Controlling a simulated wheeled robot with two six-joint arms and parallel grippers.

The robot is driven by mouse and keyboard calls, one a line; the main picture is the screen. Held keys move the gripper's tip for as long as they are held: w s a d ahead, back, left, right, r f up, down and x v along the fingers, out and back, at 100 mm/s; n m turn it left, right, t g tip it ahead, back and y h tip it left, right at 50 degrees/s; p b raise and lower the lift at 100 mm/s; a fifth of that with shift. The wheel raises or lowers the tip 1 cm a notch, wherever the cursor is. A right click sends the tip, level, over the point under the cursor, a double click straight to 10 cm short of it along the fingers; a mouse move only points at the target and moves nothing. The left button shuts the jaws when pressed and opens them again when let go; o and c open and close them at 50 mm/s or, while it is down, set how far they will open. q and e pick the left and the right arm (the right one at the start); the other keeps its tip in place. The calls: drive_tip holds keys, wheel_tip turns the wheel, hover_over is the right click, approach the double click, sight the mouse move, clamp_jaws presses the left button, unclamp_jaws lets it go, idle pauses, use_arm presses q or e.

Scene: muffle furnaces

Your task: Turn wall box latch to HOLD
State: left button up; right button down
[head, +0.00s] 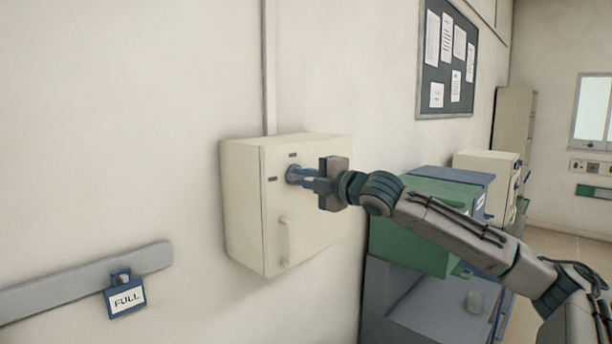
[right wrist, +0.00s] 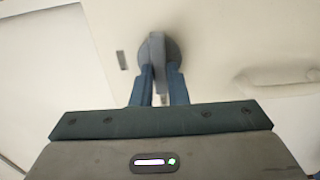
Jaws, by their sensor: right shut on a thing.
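The wall box (head: 245,205) is a cream cabinet on the wall, with a pale handle (head: 286,241) low on its door. Its latch (head: 293,174) is a round grey knob near the top of the door, with small dark marks above and to the left. In the right wrist view the latch (right wrist: 157,52) has a grey bar between my fingers. My right gripper (head: 306,176) is shut on the latch; its blue fingers also show in the right wrist view (right wrist: 160,85). The marks are too small to read. My left gripper is not in view.
A blue padlock-shaped tag (head: 124,294) reading FULL hangs from a grey rail (head: 85,282) at lower left. Green furnace (head: 425,225) and blue box (head: 462,180) stand on a bench right of the wall box, behind my right arm. A dark notice board (head: 447,60) hangs above.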

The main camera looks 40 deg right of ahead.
idle(0.5)
drive_tip(key=c, duration=1.4)
unclamp_jaws()
drive_tip(key=shift+c, duration=0.2)
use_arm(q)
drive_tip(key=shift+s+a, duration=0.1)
use_arm(e)
drive_tip(key=shift+f, duration=0.1)
use_arm(q)
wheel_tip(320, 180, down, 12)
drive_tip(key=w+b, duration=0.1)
drive_tip(key=b, duration=1.2)
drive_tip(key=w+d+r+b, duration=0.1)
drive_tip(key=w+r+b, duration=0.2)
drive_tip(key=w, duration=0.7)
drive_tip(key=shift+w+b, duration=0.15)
drive_tip(key=shift+b, duration=0.7)
use_arm(e)
drive_tip(key=s, duration=1)
drive_tip(key=shift+s+d, duration=0.4)
drive_tip(key=shift+d, duration=0.05)
